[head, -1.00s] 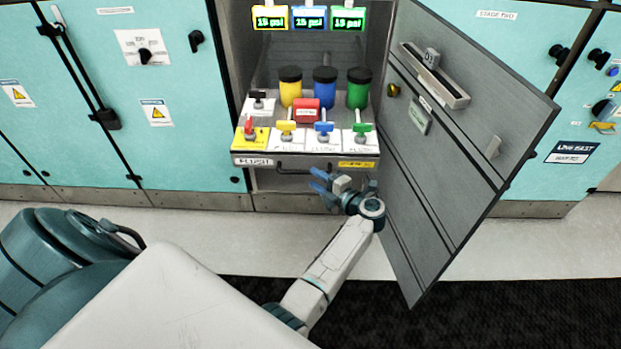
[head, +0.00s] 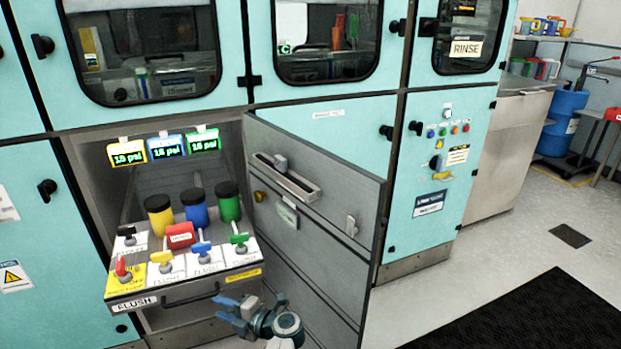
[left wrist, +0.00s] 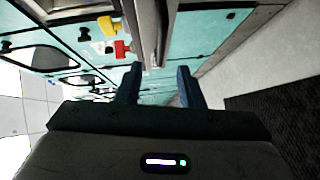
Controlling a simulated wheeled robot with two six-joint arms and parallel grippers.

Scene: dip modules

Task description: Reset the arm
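My left gripper (head: 224,307) is in front of the pulled-out flush drawer (head: 133,303), below and to the right of its handle (head: 190,296). In the left wrist view the two blue fingers of this gripper (left wrist: 159,72) stand apart with a gap between them. I see nothing held; a grey panel edge (left wrist: 155,35) lies beyond the fingertips. The forearm is mostly cut off at the bottom of the head view. My right gripper is in neither view.
The drawer carries several coloured valves and yellow (head: 159,217), blue (head: 195,210) and green (head: 228,205) canisters. An open grey door (head: 320,250) stands just right of my left gripper. Open floor (head: 440,300) lies further right, with a black mat (head: 540,315).

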